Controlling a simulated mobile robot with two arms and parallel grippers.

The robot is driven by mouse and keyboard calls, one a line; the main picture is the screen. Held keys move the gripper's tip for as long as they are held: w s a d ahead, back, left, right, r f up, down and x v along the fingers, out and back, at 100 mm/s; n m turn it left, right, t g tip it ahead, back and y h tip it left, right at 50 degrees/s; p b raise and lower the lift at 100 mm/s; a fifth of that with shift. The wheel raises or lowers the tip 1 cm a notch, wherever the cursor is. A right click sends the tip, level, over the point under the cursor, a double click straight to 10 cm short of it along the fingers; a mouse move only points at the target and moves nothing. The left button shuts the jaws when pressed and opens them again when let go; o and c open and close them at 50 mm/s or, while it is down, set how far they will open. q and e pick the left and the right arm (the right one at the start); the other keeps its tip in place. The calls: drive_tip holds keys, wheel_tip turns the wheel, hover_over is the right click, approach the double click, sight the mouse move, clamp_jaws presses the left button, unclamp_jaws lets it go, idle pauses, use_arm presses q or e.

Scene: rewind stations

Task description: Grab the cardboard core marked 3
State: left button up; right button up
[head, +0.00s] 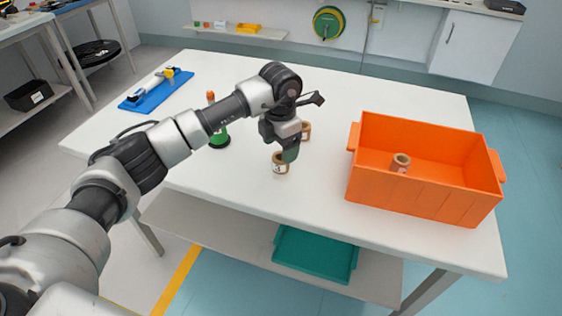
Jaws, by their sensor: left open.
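Two brown cardboard cores stand on the white table near my left gripper. The nearer core (280,163) has a pale label with a mark too small to read. The farther core (305,131) is partly hidden behind the gripper. A third core (400,163) stands inside the orange crate (420,197); its mark cannot be read. My left gripper (290,155) is open and points down right beside the nearer core, its fingers partly overlapping that core in the picture. I cannot tell whether they touch it. My right gripper is not in view.
A green spool-like item (220,139) stands behind my left forearm. The table (330,215) is clear in front of the cores. A teal tray (315,255) lies on the lower shelf.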

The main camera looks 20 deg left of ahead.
sight(281, 163)
use_arm(q)
drive_tip(key=f, duration=0.5)
drive_tip(key=shift+w+d, duration=0.15)
drive_tip(key=shift+w, duration=0.05)
drive_tip(key=c, duration=1)
